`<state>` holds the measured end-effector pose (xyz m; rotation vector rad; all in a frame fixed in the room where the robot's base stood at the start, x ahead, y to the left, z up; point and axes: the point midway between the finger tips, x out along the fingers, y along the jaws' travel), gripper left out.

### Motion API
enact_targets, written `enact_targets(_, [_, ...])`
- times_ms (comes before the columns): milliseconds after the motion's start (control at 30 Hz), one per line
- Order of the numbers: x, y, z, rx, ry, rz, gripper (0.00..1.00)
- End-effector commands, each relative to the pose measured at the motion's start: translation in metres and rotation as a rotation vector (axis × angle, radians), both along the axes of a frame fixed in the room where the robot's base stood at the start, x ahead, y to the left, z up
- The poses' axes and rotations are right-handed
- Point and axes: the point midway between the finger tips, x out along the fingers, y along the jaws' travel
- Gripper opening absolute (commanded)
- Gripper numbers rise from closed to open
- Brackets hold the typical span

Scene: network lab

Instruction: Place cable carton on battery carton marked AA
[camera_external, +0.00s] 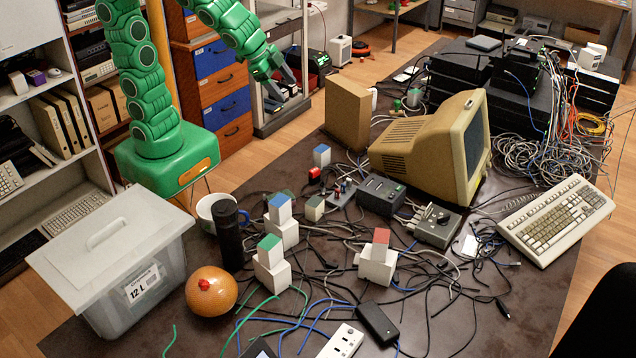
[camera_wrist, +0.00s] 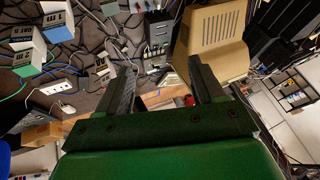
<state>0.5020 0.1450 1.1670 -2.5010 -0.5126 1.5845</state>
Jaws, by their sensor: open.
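Several small white cartons with coloured tops stand on the dark table. A blue-topped carton (camera_external: 279,208) and a green-topped one (camera_external: 270,248) each sit on a larger white block. A red-topped carton (camera_external: 380,244) sits on white blocks farther right. A lone blue-topped carton (camera_external: 321,155) and a small green-topped carton (camera_external: 313,208) stand behind. The wrist view shows lettered cartons (camera_wrist: 28,58) at upper left. My gripper (camera_external: 281,90) is open and empty, high beyond the cartons; its fingers (camera_wrist: 163,72) are spread.
A beige monitor (camera_external: 420,143), a tan box (camera_external: 347,112) and grey devices (camera_external: 433,225) stand behind the cartons. A black cylinder (camera_external: 229,232), an orange ball (camera_external: 211,292) and a lidded bin (camera_external: 125,285) stand at left. Loose cables cover much of the table.

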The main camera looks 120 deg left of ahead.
Motion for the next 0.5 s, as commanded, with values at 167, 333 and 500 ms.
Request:
enact_targets(167, [-0.084,-0.042,-0.027,-0.099,0.172,-0.005,0.68])
enact_targets(333, [-0.165,-0.084,-0.050,-0.200,0.342,-0.036,0.68])
enact_targets(500, [-0.234,-0.122,-0.063,-0.294,0.484,-0.085,0.68])
